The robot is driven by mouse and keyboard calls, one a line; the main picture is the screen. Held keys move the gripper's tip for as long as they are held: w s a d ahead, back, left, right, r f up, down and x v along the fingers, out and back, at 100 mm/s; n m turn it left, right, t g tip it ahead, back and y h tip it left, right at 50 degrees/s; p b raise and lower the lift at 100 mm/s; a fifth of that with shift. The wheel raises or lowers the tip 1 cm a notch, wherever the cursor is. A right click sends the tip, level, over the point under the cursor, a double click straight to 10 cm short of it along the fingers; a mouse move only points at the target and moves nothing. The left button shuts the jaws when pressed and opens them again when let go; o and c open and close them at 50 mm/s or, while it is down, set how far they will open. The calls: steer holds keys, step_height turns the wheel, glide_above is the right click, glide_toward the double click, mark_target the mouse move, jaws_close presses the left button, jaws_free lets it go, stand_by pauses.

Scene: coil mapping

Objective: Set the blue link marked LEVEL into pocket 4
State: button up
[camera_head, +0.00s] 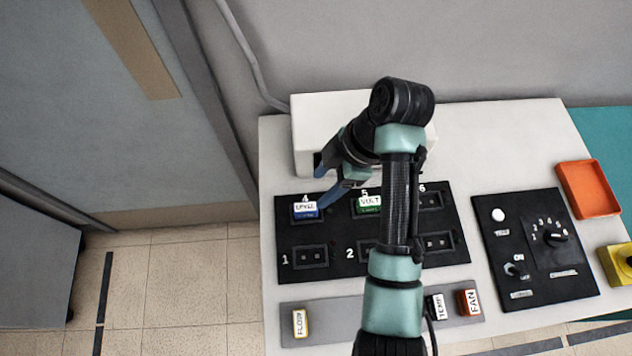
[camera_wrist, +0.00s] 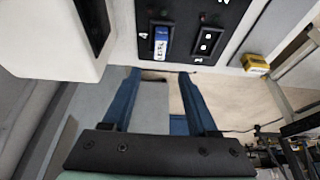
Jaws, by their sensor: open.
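The blue link marked LEVEL (camera_head: 304,210) sits in pocket 4, at the far left of the black pocket board (camera_head: 337,272). It also shows in the wrist view (camera_wrist: 161,43), lying in the pocket beside the 4 mark. My gripper (camera_head: 322,181) is open and empty, close to the blue link and above the board. In the wrist view my two blue fingers (camera_wrist: 160,74) stand apart, with the link beyond their tips and nothing between them.
A green link marked VOLT (camera_head: 368,204) is in pocket 5. Pocket 1 (camera_head: 310,257) is empty. A grey rack (camera_head: 365,312) holds FLOW, TEMP and FAN links. A black switch panel (camera_head: 535,245), orange tray (camera_head: 588,190) and white box (camera_head: 310,115) stand around; my arm hides part of the board.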

steer(key=shift+d+r, duration=0.15)
steer(key=shift+r, duration=0.2)
